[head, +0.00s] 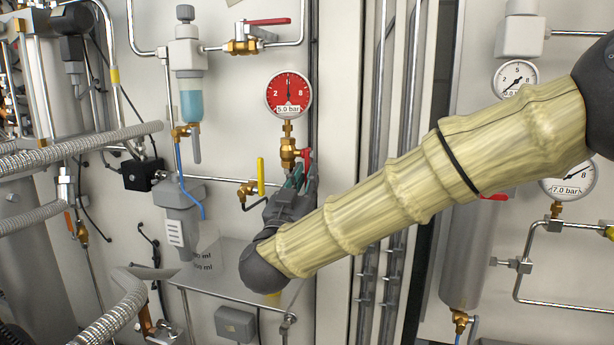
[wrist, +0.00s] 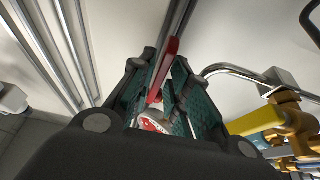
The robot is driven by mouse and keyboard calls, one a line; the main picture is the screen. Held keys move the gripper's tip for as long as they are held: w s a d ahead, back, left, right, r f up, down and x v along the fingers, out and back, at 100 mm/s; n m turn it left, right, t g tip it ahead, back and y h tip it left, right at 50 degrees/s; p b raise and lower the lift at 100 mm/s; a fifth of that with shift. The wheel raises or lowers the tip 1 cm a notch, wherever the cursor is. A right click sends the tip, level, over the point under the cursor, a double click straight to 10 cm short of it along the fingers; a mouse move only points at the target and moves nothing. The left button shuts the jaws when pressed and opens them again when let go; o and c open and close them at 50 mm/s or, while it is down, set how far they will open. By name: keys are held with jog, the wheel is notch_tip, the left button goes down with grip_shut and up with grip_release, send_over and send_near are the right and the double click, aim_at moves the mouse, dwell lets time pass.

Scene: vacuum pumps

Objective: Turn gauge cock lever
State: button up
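The red gauge cock lever (head: 306,158) sits on a brass cock (head: 288,153) under a round red-faced gauge (head: 289,94) that reads 5.0 bar. My gripper (head: 300,178) is just below the cock, close to the lever. In the wrist view, the red lever (wrist: 164,70) stands between the two green-padded fingers of my gripper (wrist: 162,92), with a gap visible between the fingers. I cannot tell whether a pad touches the lever. Part of the gauge face (wrist: 153,125) shows between the fingers. My gripper hides the lower part of the cock in the wrist view.
A yellow lever (head: 261,175) on a brass valve is close to the left of my gripper; it also shows in the wrist view (wrist: 256,121). A steel shelf (head: 235,285) lies below. Vertical pipes (head: 372,255) run behind my arm. Another red-handled valve (head: 268,21) is above.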

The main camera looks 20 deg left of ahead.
jog(key=v, duration=1)
jog(key=shift+s, duration=0.25)
jog(key=w+d+f+n+g, duration=0.1)
jog(key=w+d+f+g, duration=0.3)
jog(key=f, duration=0.7)
jog(key=d+f+g+y, duration=0.1)
jog(key=d+f, duration=0.5)
jog(key=f, duration=0.6)
jog(key=w+d+f+n+g, duration=0.1)
jog(key=w+d+f+g, duration=0.3)
jog(key=f, duration=0.7)
jog(key=s+d+f+m+g+h, duration=0.1)
jog(key=s+d+f+g, duration=0.1)
jog(key=s+d+f, duration=0.45)
jog(key=s+d+f+g, duration=0.25)
jog(key=d+f, duration=0.55)
jog(key=f, duration=0.4)
jog(key=s+d+f+m+g+h, duration=0.1)
jog(key=s+d+f+g, duration=0.3)
jog(key=s+d+f, duration=0.3)
jog(key=s+d+f+m+g+h, duration=0.2)
jog(key=s+d+f+g, duration=0.2)
jog(key=s+d, duration=1.2)
jog(key=s+f, duration=0.3)
jog(key=s, duration=0.1)
jog(key=shift+s+f+g, duration=0.15)
jog(key=shift+f+g, duration=0.1)
jog(key=shift+g, duration=0.1)
